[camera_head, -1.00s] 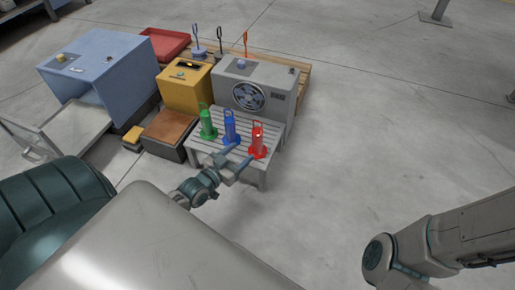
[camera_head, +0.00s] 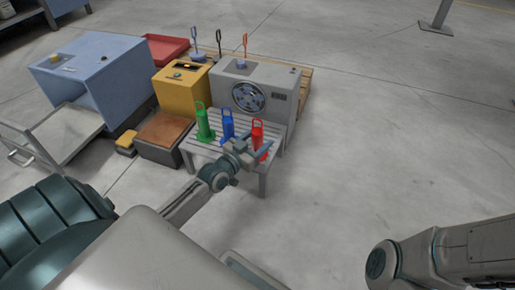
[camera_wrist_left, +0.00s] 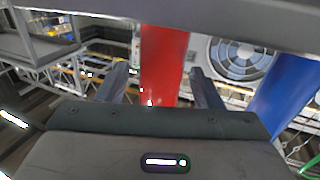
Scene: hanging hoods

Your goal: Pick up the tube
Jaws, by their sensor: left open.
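A red tube (camera_head: 257,135) with a loop handle stands upright on a slatted table (camera_head: 204,146). A blue tube (camera_head: 227,124) and a green tube (camera_head: 203,122) stand to its left in the head view. My left gripper (camera_head: 261,152) is open at the red tube and partly hides its lower part. In the left wrist view the red tube (camera_wrist_left: 164,60) shows between the two spread fingers of the gripper (camera_wrist_left: 159,85), and the blue tube (camera_wrist_left: 283,95) is off to the right. I cannot tell whether a finger touches the red tube.
A grey box with a fan (camera_head: 248,97) stands right behind the tubes. A yellow box (camera_head: 181,88), a blue cabinet (camera_head: 95,65) and a brown-topped block (camera_head: 164,130) stand to the left. The floor (camera_head: 385,140) right of the table is clear.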

